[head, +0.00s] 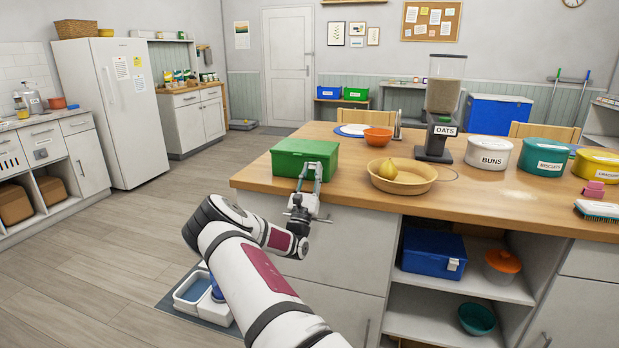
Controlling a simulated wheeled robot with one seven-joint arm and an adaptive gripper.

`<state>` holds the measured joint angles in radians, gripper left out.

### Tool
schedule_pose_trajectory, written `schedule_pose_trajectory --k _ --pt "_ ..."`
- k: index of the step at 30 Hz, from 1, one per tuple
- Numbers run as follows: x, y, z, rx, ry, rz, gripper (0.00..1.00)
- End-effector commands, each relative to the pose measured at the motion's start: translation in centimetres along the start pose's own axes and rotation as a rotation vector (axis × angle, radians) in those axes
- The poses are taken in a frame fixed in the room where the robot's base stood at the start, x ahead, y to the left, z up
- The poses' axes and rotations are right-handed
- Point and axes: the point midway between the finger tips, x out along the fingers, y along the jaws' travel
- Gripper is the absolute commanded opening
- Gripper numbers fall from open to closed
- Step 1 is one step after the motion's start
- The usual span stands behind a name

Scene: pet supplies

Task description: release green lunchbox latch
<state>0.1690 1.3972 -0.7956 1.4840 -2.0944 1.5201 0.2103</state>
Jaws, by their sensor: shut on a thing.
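The green lunchbox (303,150) sits on the near left part of the wooden counter, with its lid down. My gripper (308,178) is at the lunchbox's front face, its fingers reaching up to the front edge. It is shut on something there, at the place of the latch. The fingers hide the latch itself, so I cannot tell whether it is fastened or loose.
A tan bowl (402,182) with a pear stands just right of the lunchbox. The counter's left edge is close to the lunchbox.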

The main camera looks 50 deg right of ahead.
Motion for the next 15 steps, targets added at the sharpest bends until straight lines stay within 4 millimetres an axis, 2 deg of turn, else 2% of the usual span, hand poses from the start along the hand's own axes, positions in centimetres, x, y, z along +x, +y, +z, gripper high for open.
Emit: schedule_pose_trajectory --k 15 --pt "-0.21 0.12 -0.16 0.003 -0.051 0.002 0.0"
